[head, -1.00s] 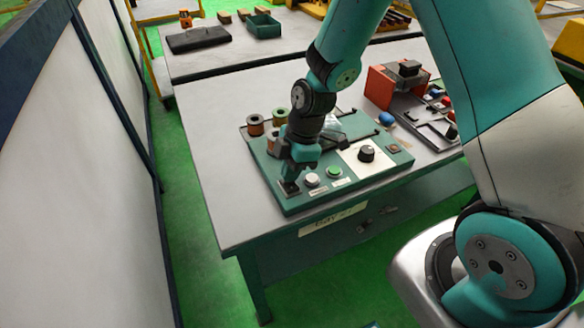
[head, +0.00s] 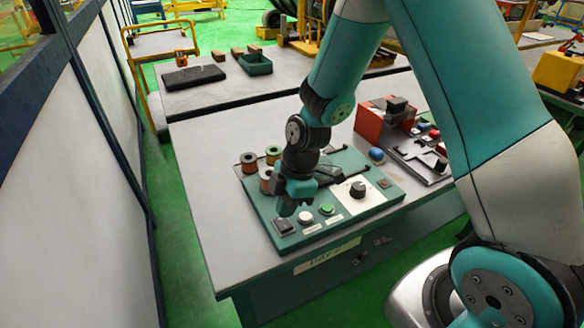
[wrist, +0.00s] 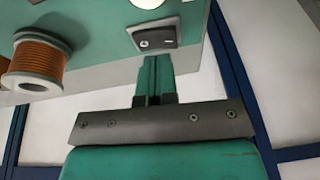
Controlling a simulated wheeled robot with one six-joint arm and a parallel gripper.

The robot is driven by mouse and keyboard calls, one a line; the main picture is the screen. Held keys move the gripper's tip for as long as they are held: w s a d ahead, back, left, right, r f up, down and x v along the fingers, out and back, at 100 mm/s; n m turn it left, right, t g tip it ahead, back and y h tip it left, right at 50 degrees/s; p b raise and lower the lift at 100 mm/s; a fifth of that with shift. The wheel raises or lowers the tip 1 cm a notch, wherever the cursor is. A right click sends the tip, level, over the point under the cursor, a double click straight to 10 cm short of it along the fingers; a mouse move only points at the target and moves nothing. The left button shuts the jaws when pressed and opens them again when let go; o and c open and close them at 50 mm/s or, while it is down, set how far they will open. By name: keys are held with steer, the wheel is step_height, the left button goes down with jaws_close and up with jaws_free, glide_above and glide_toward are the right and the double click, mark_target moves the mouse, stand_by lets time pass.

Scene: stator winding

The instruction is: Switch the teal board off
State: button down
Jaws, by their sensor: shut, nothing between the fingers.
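The teal board (head: 345,220) lies on the grey table's front part. A black rocker switch (head: 284,226) sits at its front left corner. In the wrist view the switch (wrist: 156,38) shows a round mark at its left end and a line mark at its right end. I cannot tell which end is pressed in. My gripper (head: 288,211) is shut and empty, pointing down just above and behind the switch in the head view. In the wrist view its fingertips (wrist: 154,60) appear close to the switch's edge, with a small gap visible in the head view.
A white button (head: 305,217), a green button (head: 327,208) and a black knob (head: 357,189) are right of the switch. Copper spools (head: 249,162) stand at the board's back left. A red block (head: 372,119) is farther right. The table's left side (head: 200,180) is clear.

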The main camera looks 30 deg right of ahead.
steer(key=w+b+v, duration=0.1)
steer(key=v, duration=1)
steer(key=shift+w+a+r, duration=0.15)
steer(key=shift+w+r, duration=0.2)
steer(key=shift+w, duration=0.05)
